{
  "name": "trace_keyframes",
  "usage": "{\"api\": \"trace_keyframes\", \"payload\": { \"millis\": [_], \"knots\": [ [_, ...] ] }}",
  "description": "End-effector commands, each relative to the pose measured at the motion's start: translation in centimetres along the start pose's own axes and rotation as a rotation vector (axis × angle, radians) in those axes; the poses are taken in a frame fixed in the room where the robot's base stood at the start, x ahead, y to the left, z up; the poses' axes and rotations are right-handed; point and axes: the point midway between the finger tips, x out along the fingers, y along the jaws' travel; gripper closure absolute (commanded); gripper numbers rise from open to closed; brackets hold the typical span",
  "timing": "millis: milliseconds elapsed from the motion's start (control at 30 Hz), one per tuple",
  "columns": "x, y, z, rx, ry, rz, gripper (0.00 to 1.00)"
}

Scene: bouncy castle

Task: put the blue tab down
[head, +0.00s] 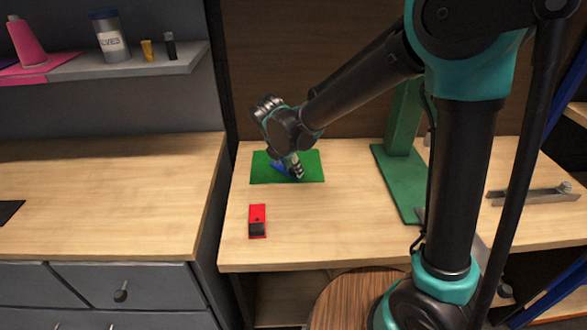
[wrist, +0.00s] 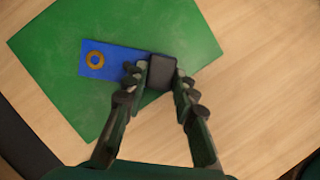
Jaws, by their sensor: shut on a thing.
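The blue tab (wrist: 108,57) is a flat blue strip with an orange ring near one end and a dark block at the other. My gripper (wrist: 161,72) is shut on the dark block end. The tab is over the green mat (wrist: 62,92); I cannot tell whether it touches it. In the head view, my gripper (head: 297,172) points down at the mat (head: 312,160), and a bit of the blue tab (head: 277,167) shows beside the fingers, the rest hidden by them.
A red piece with a black end (head: 257,216) lies on the wooden worktop in front of the mat. A green stand (head: 400,180) rises to the right of the mat. A metal part (head: 530,194) lies further right. A grey shelf (head: 140,68) holds small items at the left.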

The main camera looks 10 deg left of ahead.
Motion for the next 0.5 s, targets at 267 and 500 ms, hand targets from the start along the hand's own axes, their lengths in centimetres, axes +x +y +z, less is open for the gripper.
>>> {"api": "trace_keyframes", "payload": {
  "millis": [267, 500],
  "knots": [
    [0.27, -0.03, -0.11, 0.000, 0.000, 0.000, 1.00],
    [0.46, -0.01, -0.19, 0.000, 0.000, 0.000, 0.60]
  ]
}}
